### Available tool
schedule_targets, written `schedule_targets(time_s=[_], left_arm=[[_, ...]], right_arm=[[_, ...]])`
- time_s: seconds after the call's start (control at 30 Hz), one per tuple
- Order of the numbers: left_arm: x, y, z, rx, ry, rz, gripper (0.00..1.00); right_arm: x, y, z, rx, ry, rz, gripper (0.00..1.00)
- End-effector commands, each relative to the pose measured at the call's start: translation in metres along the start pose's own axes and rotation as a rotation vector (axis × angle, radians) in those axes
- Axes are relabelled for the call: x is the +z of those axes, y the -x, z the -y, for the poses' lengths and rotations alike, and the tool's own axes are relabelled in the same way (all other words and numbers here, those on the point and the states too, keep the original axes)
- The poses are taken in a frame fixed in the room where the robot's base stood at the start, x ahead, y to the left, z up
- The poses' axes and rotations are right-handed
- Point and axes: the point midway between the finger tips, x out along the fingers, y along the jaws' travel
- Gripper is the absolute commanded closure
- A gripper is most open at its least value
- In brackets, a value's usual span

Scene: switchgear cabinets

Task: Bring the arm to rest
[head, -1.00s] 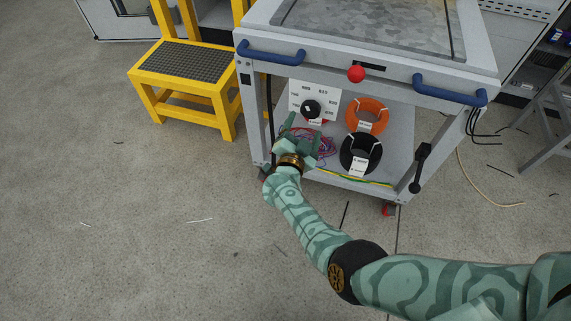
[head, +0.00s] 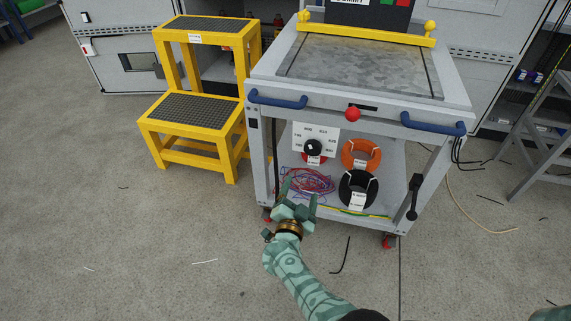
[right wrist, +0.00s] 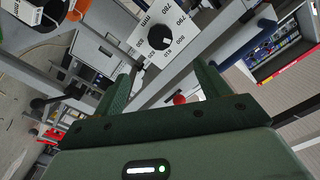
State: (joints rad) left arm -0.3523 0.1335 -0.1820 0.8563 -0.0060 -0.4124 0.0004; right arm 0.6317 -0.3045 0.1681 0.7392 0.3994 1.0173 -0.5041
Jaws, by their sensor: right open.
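My right gripper (head: 298,196) is open and empty in front of the cart's lower shelf, low over the floor. In the right wrist view its two green fingers (right wrist: 160,90) stand apart with nothing between them. Beyond them is a white dial plate with a black knob (right wrist: 160,37); the plate (head: 316,137) also shows on the cart in the head view. The grey cart (head: 355,113) stands ahead of the gripper. My left gripper is not in view.
The lower shelf holds an orange coil (head: 361,154), a black coil (head: 358,190) and tangled red and blue wires (head: 308,181). A yellow step stool (head: 190,129) stands left of the cart. A grey stand (head: 545,130) is at the right.

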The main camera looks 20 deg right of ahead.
Motion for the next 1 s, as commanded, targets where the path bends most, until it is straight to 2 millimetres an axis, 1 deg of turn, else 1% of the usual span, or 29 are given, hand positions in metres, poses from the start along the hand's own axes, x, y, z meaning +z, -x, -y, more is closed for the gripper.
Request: schedule_targets(time_s=[0.17,0.27,0.37,0.4,0.43,0.47,0.5,0.53,0.57,0.6,0.67,0.7,0.77,0.8,0.87,0.9,0.97,1.0], left_arm=[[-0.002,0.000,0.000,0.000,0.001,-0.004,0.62],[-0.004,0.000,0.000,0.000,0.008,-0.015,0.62],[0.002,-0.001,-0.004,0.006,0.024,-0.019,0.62],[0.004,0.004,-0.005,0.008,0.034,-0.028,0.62],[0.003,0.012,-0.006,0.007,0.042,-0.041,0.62],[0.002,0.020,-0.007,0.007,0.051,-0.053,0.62],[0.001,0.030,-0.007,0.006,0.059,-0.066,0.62],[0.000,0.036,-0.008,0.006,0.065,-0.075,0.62],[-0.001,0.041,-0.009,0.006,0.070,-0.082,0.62],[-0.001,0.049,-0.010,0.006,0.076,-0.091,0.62],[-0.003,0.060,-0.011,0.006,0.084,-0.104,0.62],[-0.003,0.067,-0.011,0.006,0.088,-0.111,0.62],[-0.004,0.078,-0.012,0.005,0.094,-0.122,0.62],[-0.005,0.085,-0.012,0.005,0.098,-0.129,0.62],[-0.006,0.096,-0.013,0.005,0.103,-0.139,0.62],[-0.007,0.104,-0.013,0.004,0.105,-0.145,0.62],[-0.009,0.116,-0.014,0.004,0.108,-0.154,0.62],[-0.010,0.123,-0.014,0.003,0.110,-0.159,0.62]], right_arm=[[0.000,0.000,0.000,-0.001,-0.008,0.001,0.25],[0.012,0.001,0.008,-0.040,-0.011,0.062,0.25],[0.046,0.010,0.028,-0.164,0.054,0.234,0.25],[0.061,0.024,0.027,-0.227,0.124,0.342,0.25],[0.071,0.043,0.018,-0.269,0.196,0.440,0.25],[0.080,0.064,0.004,-0.298,0.268,0.532,0.25],[0.088,0.090,-0.017,-0.323,0.352,0.639,0.25],[0.092,0.110,-0.035,-0.333,0.411,0.712,0.25],[0.095,0.130,-0.054,-0.340,0.468,0.780,0.25],[0.097,0.156,-0.080,-0.345,0.539,0.865,0.25],[0.093,0.196,-0.121,-0.343,0.640,0.985,0.25],[0.088,0.221,-0.148,-0.338,0.703,1.058,0.25],[0.075,0.260,-0.188,-0.330,0.795,1.161,0.25],[0.064,0.284,-0.212,-0.324,0.850,1.223,0.25],[0.043,0.322,-0.249,-0.314,0.933,1.315,0.25],[0.027,0.346,-0.273,-0.308,0.985,1.371,0.25],[0.001,0.381,-0.305,-0.300,1.054,1.447,0.25],[-0.018,0.403,-0.324,-0.298,1.094,1.490,0.25]])
